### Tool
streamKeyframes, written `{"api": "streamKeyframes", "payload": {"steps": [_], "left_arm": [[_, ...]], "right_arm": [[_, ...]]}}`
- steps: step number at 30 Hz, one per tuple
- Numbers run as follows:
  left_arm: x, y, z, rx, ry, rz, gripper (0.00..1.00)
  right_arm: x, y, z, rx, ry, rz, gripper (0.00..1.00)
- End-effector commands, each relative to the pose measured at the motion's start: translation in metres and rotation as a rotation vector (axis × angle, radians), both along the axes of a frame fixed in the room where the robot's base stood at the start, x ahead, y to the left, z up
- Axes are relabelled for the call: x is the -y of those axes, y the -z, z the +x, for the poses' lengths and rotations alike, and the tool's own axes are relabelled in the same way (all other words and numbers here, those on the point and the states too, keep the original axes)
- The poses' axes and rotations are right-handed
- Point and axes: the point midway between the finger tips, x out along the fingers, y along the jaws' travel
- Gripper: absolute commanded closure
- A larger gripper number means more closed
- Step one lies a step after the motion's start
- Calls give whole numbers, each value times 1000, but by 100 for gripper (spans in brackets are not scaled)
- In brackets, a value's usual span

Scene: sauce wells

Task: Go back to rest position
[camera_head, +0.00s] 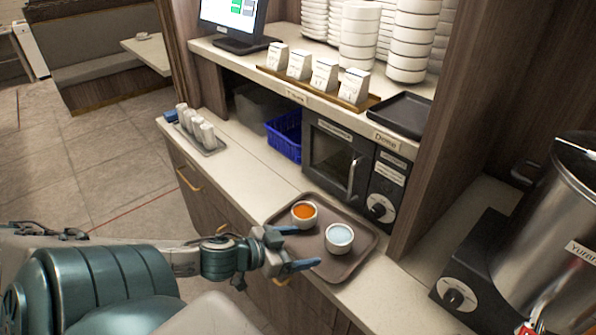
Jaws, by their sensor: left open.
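My left arm comes in from the left, low in the head view. Its gripper (297,249) is open and empty, with its blue fingers apart over the left edge of a brown tray (345,267). The tray lies on the counter and holds a white cup with orange sauce (304,213) and a white cup with pale blue content (339,238). The gripper is beside the cups. I cannot tell whether a finger touches the orange cup. My right gripper is not in view.
A microwave (336,160) and a blue basket (285,135) stand behind the tray. A caddy with several shakers (196,128) sits at the counter's left end. A large steel pot (550,235) stands at right. The floor (110,165) at left is clear.

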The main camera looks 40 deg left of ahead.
Motion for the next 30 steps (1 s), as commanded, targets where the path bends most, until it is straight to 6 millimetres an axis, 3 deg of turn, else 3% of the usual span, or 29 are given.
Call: {"api": "streamKeyframes", "payload": {"steps": [17,24,30], "left_arm": [[-5,5,-1,-5,-61,20,18],[-18,34,-23,-121,-297,139,18],[-9,66,-58,-340,-414,222,18]], "right_arm": [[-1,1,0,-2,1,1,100],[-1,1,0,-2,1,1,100],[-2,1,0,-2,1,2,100]]}}
